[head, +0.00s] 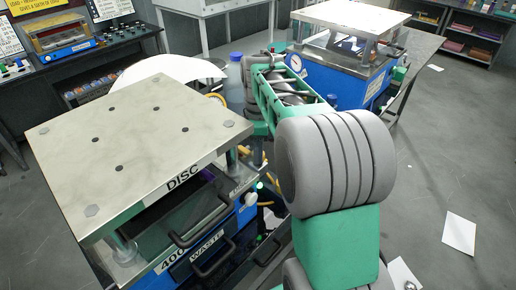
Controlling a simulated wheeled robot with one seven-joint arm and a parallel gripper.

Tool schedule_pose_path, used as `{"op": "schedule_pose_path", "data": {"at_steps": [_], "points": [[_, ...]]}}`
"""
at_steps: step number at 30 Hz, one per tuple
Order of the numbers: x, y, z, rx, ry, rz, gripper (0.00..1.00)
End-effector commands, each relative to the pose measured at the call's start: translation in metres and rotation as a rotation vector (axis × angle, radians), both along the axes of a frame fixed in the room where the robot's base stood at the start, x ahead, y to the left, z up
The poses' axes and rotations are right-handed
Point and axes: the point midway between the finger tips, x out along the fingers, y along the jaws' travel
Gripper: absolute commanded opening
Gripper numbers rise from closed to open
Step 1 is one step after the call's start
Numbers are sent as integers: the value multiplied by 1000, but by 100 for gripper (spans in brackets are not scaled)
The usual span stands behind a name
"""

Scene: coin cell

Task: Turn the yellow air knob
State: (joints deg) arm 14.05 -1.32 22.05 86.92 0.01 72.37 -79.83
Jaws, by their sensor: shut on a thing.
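My arm reaches from the lower right, over and behind the front press, and its end points down just past the press plate's right back corner. My gripper (256,153) is small, dark and mostly hidden there. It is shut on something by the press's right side. A small yellow piece (243,150) shows right beside it, which looks like the yellow air knob; its shape and the fingertips are too hidden to make out. The front press (140,150) has a pale metal top plate marked DISC, and a blue body with a WASTE drawer.
A second blue press (340,75) with a round gauge stands behind on a bench. Black handles (205,220) stick out from the front press. Yellow hose (268,158) runs beside it. A blue-capped bottle (235,80) stands behind. Floor at right is open, with loose paper sheets (459,233).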

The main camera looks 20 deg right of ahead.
Motion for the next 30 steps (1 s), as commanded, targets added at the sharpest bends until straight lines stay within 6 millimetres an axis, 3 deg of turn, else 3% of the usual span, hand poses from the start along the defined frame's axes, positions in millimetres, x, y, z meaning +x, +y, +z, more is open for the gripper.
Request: {"op": "schedule_pose_path", "data": {"at_steps": [10,27,28,30], "points": [[1,0,1,-1,-2,166,0],[1,0,1,-1,-2,199,0],[1,0,1,-1,-2,199,39],[1,0,1,-1,-2,199,45]]}}
